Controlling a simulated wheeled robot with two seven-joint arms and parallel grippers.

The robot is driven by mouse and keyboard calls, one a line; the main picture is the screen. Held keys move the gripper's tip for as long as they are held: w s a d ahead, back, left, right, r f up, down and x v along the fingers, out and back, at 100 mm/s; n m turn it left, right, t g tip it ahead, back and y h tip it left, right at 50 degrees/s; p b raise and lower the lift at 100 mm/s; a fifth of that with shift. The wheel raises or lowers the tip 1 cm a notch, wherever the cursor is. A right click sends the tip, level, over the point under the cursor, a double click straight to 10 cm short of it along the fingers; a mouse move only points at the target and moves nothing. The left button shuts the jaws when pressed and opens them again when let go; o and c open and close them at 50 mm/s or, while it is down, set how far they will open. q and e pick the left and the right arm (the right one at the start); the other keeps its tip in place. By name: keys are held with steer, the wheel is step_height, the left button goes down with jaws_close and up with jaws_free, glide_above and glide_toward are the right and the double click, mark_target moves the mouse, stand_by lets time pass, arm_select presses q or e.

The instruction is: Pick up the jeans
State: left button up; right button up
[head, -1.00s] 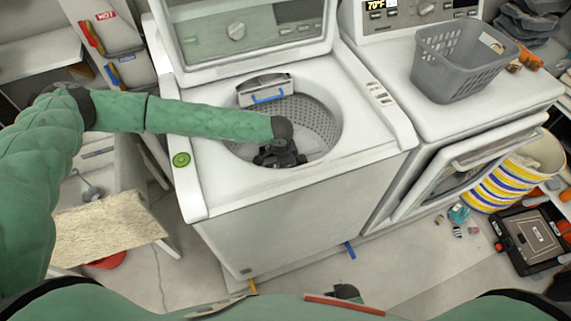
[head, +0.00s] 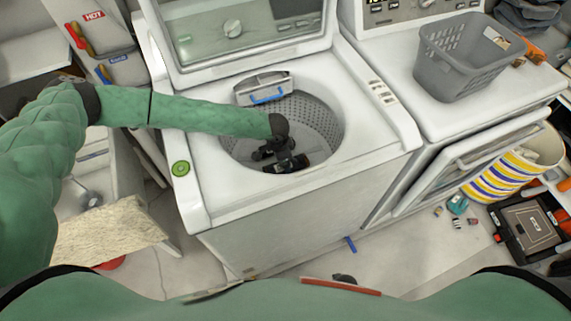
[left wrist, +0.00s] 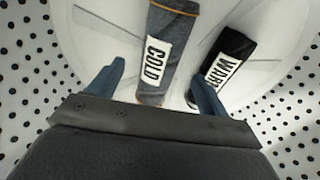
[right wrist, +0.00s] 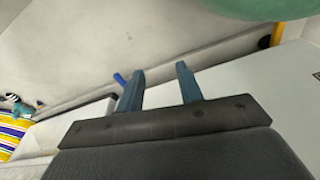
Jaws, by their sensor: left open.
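Two rolled garments lie on the pale drum floor in the left wrist view. One is grey with an orange edge and a white COLD label (left wrist: 170,45). The other is black with a white WARM label (left wrist: 225,62). I cannot tell for sure which is the jeans; the grey one looks most like denim. My left gripper (head: 287,163) reaches down into the open washer drum (head: 318,120). Its open fingers (left wrist: 158,74) point toward the garments, with the grey one between them in the picture and the black one by the right finger. My right gripper (right wrist: 160,70) is open and empty, outside the washer.
The washer's raised lid (head: 235,35) stands behind the drum. A grey basket (head: 465,65) sits on the dryer (head: 385,50) to the right. A striped basket (head: 505,178) and a black case (head: 530,228) stand at the right. The drum rim surrounds my left gripper.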

arm_select(q)
steer(key=f, duration=0.1)
steer(key=f+p, duration=0.1)
steer(key=f, duration=0.1)
steer(key=shift+w+d+p, duration=0.25)
steer(key=shift+d+p, duration=0.15)
steer(key=shift+f, duration=0.75)
arm_select(e)
steer(key=shift+s+d+f, duration=0.35)
steer(key=shift+s+f, duration=0.05)
steer(key=shift+f, duration=0.25)
steer(key=shift+s+d+f, duration=0.35)
steer(key=shift+s+f, duration=0.05)
steer(key=shift+f, duration=0.25)
steer(key=shift+s+d+f, duration=0.35)
steer(key=shift+s+f, duration=0.05)
steer(key=shift+f, duration=0.25)
arm_select(q)
steer(key=shift+w+r, duration=0.1)
steer(key=c, duration=1.3)
arm_select(e)
steer(key=shift+d, duration=0.15)
